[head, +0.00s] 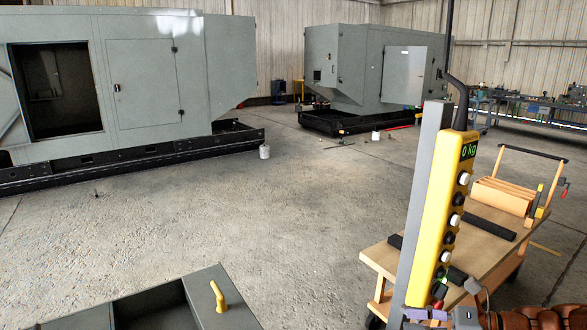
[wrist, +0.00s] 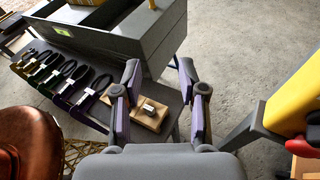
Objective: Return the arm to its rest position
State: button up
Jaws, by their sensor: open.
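My gripper (wrist: 160,76) shows in the wrist view with its two grey, purple-padded fingers spread apart. It is open, with nothing between the fingers. Beyond the fingers are a grey open box (wrist: 130,45) with a green label and a dark shelf surface holding tools. The arm's full pose is hidden.
A yellow control panel (head: 446,205) reading "0 kg" stands at the right, before a wooden-topped cart (head: 480,245). Two grey enclosures (head: 225,60) (head: 350,65) stand behind. Several black-handled tools (wrist: 75,85) lie in a row. The middle floor is mostly clear.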

jog(key=s+a+n+g+h, duration=0.4)
jog(key=s+a+n+g, duration=0.5)
jog(key=s+a+n, duration=0.5)
jog(key=s+d+n+h, duration=0.4)
jog(key=s+n+h, duration=0.5)
jog(key=s, duration=0.3)
jog(key=shift+s+d+r+n, duration=0.15)
jog(key=shift+s+r+n, duration=0.25)
jog(key=shift+n, duration=0.5)
